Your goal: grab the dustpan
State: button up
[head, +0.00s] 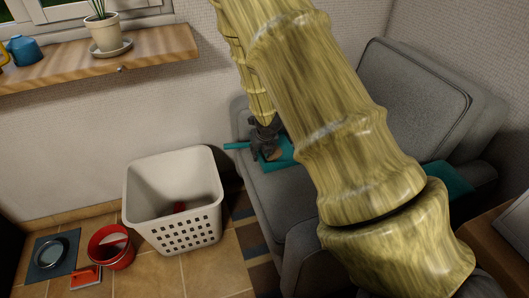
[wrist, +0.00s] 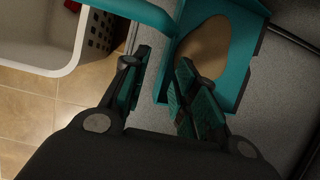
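A teal dustpan (head: 285,158) lies on the grey seat, its handle (head: 235,146) reaching left past the seat's edge. In the wrist view the dustpan (wrist: 238,75) is just beyond my fingers, with a tan rounded thing (wrist: 205,46) in it. My gripper (head: 265,142) is above the dustpan and hides part of it. In the wrist view my gripper (wrist: 163,60) is open, with a finger on each side of the pan's near left edge. I cannot tell whether the fingers touch it.
A white basket (head: 140,190) stands on the tiled floor left of the seat. A red bucket (head: 110,258) and a small red-and-white thing (head: 86,278) are farther left. A wooden shelf (head: 150,50) with a potted plant (head: 104,32) is on the wall. The chair back (head: 415,90) rises at right.

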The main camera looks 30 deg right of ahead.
aim_at(260, 156)
jog(key=x, duration=0.1)
jog(key=b+x, duration=0.1)
jog(key=x, duration=0.3)
jog(key=shift+d+b, duration=0.35)
grip_shut()
